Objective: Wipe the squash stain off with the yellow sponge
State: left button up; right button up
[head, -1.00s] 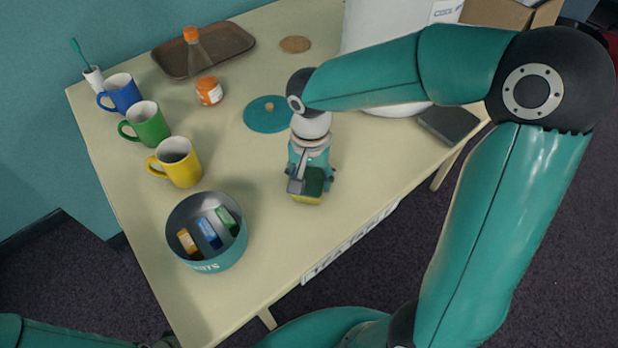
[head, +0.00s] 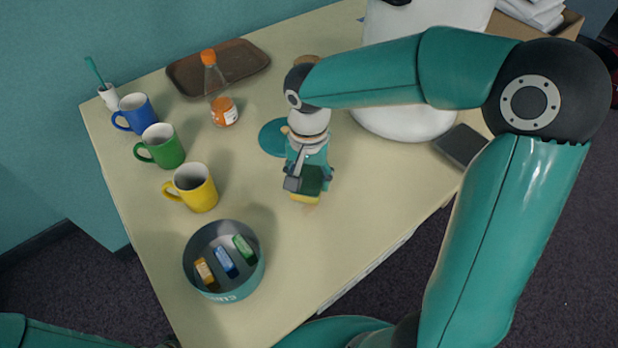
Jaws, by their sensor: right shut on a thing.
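My right gripper (head: 308,182) points down over the middle of the table (head: 345,228). It is shut on the yellow sponge (head: 305,198), which has a dark green upper side and a yellow lower edge. The sponge is at or just above the tabletop; I cannot tell if it touches. Most of the sponge is hidden by the gripper. I cannot make out the squash stain clearly; part of the tabletop is hidden under the sponge and gripper. My left gripper is not in view.
Blue (head: 137,113), green (head: 163,147) and yellow (head: 196,188) mugs line the left side. A bowl (head: 190,262) of small packets stands in front. A teal disc (head: 270,138), orange-capped bottle (head: 214,80), orange-labelled jar (head: 224,112), brown tray (head: 248,62) and white container (head: 395,120) are behind.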

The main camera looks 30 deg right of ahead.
aim_at(308, 175)
jog(key=shift+w+r+p, duration=0.25)
jog(key=shift+r+p, duration=0.25)
jog(key=shift+r, duration=0.4)
jog(key=shift+s+r+p, duration=0.1)
jog(key=shift+r+p, duration=0.8)
jog(key=shift+r, duration=0.35)
